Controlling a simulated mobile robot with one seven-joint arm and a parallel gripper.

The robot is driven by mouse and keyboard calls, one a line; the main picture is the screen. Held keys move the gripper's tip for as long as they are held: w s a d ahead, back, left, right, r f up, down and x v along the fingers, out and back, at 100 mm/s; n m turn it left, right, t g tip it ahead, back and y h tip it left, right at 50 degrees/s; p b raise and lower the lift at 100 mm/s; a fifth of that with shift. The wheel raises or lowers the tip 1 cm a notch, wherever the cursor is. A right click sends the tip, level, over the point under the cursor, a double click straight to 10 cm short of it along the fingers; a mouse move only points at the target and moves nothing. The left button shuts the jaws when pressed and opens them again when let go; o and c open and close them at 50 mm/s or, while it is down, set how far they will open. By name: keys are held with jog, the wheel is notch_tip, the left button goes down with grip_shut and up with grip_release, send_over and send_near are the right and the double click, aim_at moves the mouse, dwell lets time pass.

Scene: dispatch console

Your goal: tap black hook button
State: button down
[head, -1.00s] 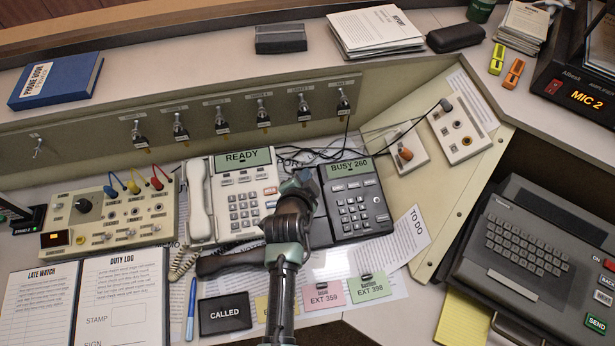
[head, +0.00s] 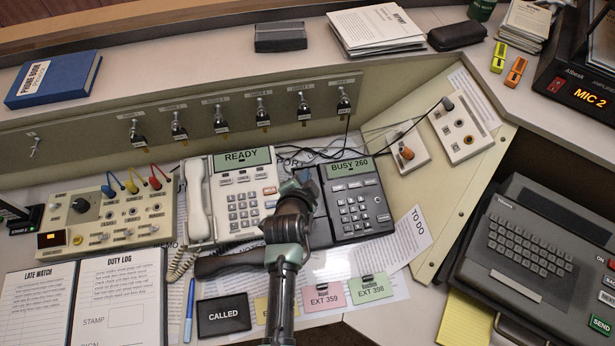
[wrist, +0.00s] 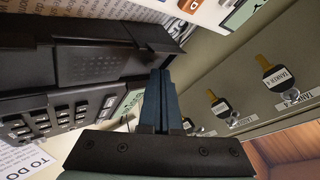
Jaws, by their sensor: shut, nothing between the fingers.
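The black phone (head: 357,200) stands upright on the desk, its display reading BUSY 260. My gripper (head: 306,178) is over the phone's upper left side in the head view, with my arm covering much of its cradle side. In the wrist view the phone (wrist: 85,65) fills the left, and my gripper (wrist: 160,72) has its blue-grey fingers together, empty, beside the phone's dark upper block. I cannot make out the black hook button in either view, nor whether the fingertips touch the phone. A dark handset-like shape (head: 228,263) lies in front of the phones.
A white phone (head: 240,200) reading READY stands close on the left. Behind are a panel of hanging keys (head: 262,108) and loose black cables (head: 318,155). A CALLED box (head: 223,314) and EXT cards (head: 323,297) lie in front. A keyboard terminal (head: 530,260) is at right.

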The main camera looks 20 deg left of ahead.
jog(key=shift+f+b, duration=0.55)
dwell(0.4)
jog(key=shift+s+f, duration=0.1)
jog(key=shift+f, duration=0.2)
dwell(0.6)
jog(key=shift+r, duration=0.15)
jog(key=shift+r+p, duration=0.55)
jog(key=shift+r, duration=0.35)
jog(key=r+p, duration=0.4)
jog(key=r, duration=0.1)
jog(key=shift+s+d+p, duration=0.25)
jog(key=shift+p, duration=0.15)
jog(key=shift+f, duration=0.1)
dwell(0.4)
